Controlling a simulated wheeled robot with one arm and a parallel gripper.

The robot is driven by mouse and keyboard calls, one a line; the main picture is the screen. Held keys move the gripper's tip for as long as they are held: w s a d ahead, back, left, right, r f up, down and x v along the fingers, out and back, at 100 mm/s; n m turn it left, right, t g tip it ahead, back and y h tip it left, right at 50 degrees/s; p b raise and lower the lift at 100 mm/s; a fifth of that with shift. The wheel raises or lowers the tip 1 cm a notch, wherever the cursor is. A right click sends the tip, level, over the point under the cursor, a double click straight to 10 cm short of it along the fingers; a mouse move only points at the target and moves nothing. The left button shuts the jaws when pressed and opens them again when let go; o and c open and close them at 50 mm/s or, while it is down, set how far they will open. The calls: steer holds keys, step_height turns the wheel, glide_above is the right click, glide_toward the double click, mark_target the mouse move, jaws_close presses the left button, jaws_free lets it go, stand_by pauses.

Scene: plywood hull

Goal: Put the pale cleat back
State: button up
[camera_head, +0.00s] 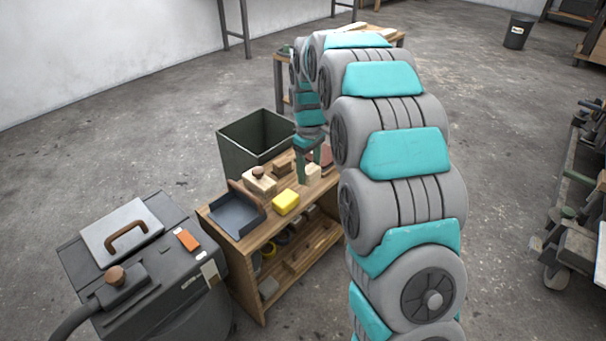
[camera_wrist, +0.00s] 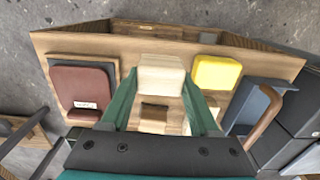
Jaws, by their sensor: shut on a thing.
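The pale cleat (camera_head: 313,173) is a cream, stepped wooden block. In the wrist view the pale cleat (camera_wrist: 160,76) sits between my two green fingertips. My gripper (camera_head: 307,168) is shut on it, over the right part of the wooden bench top (camera_head: 243,240). In the wrist view my gripper (camera_wrist: 161,82) has one finger on each side of the cleat. I cannot tell whether the cleat touches the bench. A small brown block (camera_head: 283,166) lies just left of my gripper. One finger hides part of the cleat in the head view.
A yellow block (camera_head: 286,202), a pale block with a dark knob (camera_head: 259,182) and a grey dustpan (camera_head: 237,214) lie left on the bench. A dark red object (camera_wrist: 83,84) lies on the other side. A green bin (camera_head: 250,142) stands behind; a dark machine (camera_head: 150,270) stands front left.

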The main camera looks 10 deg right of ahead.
steer(key=shift+w+a+f, duration=0.1)
steer(key=shift+w+a, duration=0.2)
steer(key=shift+w, duration=0.25)
steer(key=shift+w+a, duration=0.25)
steer(key=shift+w, duration=0.25)
steer(key=shift+f, duration=1.7)
steer(key=shift+f, duration=0.1)
steer(key=o, duration=1.2)
step_height(320, 180, up, 12)
